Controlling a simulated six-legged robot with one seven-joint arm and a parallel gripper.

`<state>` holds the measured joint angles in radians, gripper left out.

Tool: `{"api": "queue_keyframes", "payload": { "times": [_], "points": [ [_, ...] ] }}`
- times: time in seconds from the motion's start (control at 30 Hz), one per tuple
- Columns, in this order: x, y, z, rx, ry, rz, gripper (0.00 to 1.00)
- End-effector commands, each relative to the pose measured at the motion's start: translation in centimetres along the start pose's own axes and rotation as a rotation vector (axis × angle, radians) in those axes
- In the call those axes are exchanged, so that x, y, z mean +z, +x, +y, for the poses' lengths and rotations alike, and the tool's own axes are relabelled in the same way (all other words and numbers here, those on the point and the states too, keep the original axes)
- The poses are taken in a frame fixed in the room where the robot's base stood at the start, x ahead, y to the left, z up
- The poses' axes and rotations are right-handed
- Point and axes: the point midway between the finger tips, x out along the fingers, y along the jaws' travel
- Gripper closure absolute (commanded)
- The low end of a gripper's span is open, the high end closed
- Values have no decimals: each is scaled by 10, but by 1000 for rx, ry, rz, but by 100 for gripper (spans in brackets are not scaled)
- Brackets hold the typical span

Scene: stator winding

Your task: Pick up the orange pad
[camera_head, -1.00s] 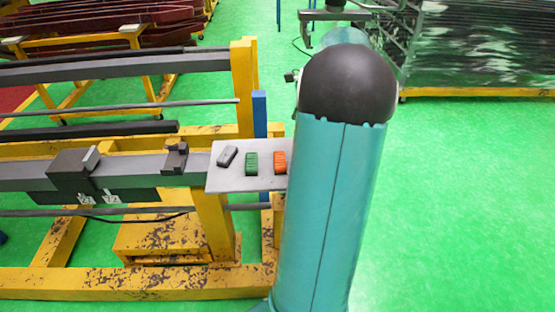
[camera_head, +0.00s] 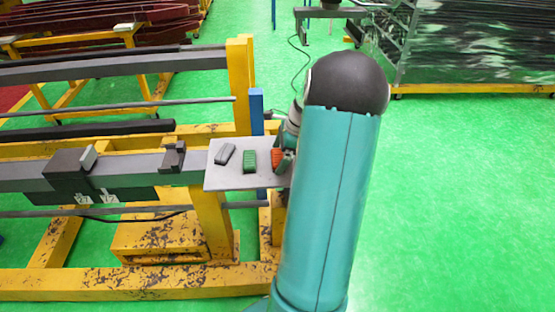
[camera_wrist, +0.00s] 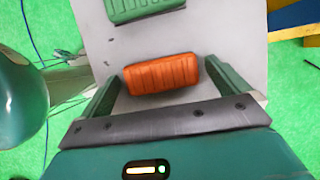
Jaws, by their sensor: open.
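The orange pad (camera_wrist: 162,74) lies on a grey plate (camera_wrist: 232,30), between the two green fingers of my gripper (camera_wrist: 162,86) in the wrist view. The fingers are open, one on each side of the pad, with gaps showing at both ends. In the head view the orange pad (camera_head: 277,160) is at the right part of the plate (camera_head: 228,180), partly hidden by my gripper (camera_head: 283,158). Whether the fingertips touch the plate cannot be told.
A green pad (camera_head: 250,160) lies left of the orange pad, and a dark grey pad (camera_head: 225,154) lies farther left. The plate sits on a yellow frame (camera_head: 215,225). A blue post (camera_head: 257,115) stands behind it. Open green floor (camera_head: 460,210) is on the right.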

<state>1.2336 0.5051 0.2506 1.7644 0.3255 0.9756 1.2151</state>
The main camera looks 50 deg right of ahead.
Motion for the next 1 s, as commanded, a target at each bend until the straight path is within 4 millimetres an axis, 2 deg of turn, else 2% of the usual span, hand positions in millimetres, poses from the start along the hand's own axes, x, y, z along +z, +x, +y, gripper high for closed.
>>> {"api": "queue_keyframes", "payload": {
  "times": [0.23,0.4,0.47,0.77,1.0],
  "points": [
    [0,2,0,-1,0,1,0],
    [0,2,0,-1,0,1,33],
    [0,2,0,-1,0,1,42],
    [1,0,0,-1,0,1,42],
    [9,-19,-1,-3,-1,2,42]
  ]
}}
